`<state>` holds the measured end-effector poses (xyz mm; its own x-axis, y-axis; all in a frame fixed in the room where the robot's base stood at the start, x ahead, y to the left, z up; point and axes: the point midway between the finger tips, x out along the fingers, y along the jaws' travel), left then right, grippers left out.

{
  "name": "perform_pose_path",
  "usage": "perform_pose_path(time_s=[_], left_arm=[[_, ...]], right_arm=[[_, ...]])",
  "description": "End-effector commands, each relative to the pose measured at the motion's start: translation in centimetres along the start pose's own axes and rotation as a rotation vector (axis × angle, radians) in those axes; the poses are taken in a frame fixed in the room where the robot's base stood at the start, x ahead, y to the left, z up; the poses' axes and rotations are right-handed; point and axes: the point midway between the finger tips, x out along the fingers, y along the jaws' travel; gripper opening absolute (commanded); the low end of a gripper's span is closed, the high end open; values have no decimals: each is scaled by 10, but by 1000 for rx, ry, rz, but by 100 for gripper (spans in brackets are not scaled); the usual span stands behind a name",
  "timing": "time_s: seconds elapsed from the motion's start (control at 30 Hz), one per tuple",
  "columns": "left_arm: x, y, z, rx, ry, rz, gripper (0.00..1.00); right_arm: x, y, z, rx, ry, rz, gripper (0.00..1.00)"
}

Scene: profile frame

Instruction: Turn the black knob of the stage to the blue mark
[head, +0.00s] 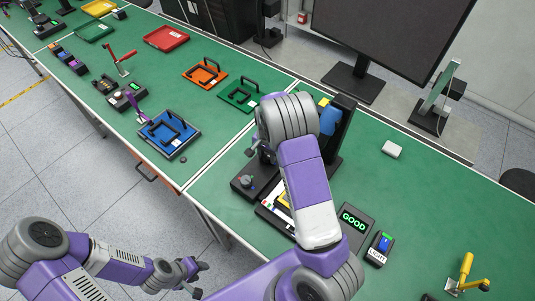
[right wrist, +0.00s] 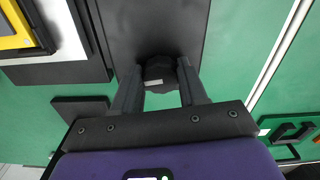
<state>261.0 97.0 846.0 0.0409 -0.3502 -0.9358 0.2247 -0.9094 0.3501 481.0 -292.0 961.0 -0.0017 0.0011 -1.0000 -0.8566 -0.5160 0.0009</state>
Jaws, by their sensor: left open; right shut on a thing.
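My right gripper (right wrist: 161,70) is shut on the black knob (right wrist: 158,70), with one finger on each side of it, over a flat black plate (right wrist: 180,25) of the stage. In the head view my right arm covers most of the stage, so the knob's pointer and the blue mark cannot be made out. A black block with a grey knob (head: 246,181) shows left of the arm. A dark upright (head: 341,120) with blue and yellow parts stands behind the arm. My left gripper (head: 192,274) is open and empty, low beside the table's front edge.
Blue (head: 169,133), green (head: 238,96) and orange (head: 205,73) handled frames lie to the left. A monitor (head: 390,35) stands behind. The right table area is mostly clear.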

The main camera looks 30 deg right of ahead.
Motion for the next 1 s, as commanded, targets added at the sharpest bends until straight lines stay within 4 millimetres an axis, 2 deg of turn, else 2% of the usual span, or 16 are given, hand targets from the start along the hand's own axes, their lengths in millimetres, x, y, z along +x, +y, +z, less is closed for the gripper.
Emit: perform_pose_path(time_s=[0.33, 0.87, 0.9, 1.0], left_arm=[[-4, 2, 0, 0, 0, 0, 43], [-5, 2, 0, 0, 0, 0, 43], [-5, 2, 0, 0, 0, 0, 43], [-5, 2, 0, 0, 0, 0, 43]], right_arm=[[-4, -3, -4, 140, 11, -10, 12], [-4, -3, -4, 167, 12, -11, 12], [-4, -3, -4, 167, 12, -11, 44], [-3, -3, -4, 166, 10, -9, 59]])
